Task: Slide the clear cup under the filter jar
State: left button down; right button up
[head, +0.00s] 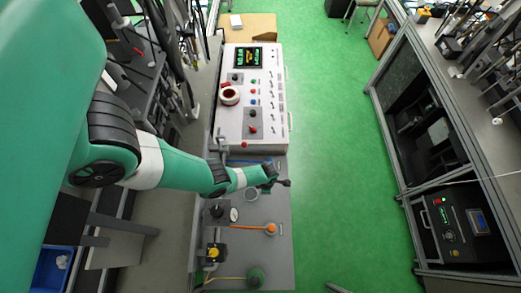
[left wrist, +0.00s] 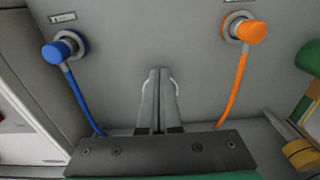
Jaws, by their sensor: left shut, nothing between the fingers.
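My left gripper (head: 284,183) reaches in from the left over the grey bench panel, and its fingers are shut and empty. In the left wrist view the shut fingers (left wrist: 158,98) point at the panel between the blue and orange fittings. A pale ring (head: 252,195), which looks like the clear cup's rim, lies just below my left wrist in the head view. Thin pale curved edges show on both sides of the fingers in the left wrist view; most of that thing is hidden behind them. I cannot tell the filter jar for certain. My right gripper is out of view.
A blue fitting (left wrist: 64,47) and an orange fitting (left wrist: 245,30) with hoses flank the fingers. A round gauge (head: 234,214) and a yellow-topped part (head: 214,252) stand on the panel's left side. A white control console (head: 262,133) stands beyond. Green floor lies right.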

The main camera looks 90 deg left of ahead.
aim_at(260, 198)
pick_arm(q)
jog(key=f+b, duration=0.3)
jog(key=w+f+b, duration=0.1)
jog(key=f+b, duration=0.3)
jog(key=w+f+b, duration=0.1)
jog(key=f+b, duration=0.2)
jog(key=f, duration=0.1)
jog(key=shift+d, duration=0.2)
jog(key=s+p, duration=0.1)
jog(key=s, duration=0.1)
jog(key=s+r+p, duration=0.1)
jog(key=shift+s+a, duration=0.2)
jog(key=shift+s, duration=0.15)
jog(key=shift+s+f, duration=0.1)
jog(key=shift+s, duration=0.1)
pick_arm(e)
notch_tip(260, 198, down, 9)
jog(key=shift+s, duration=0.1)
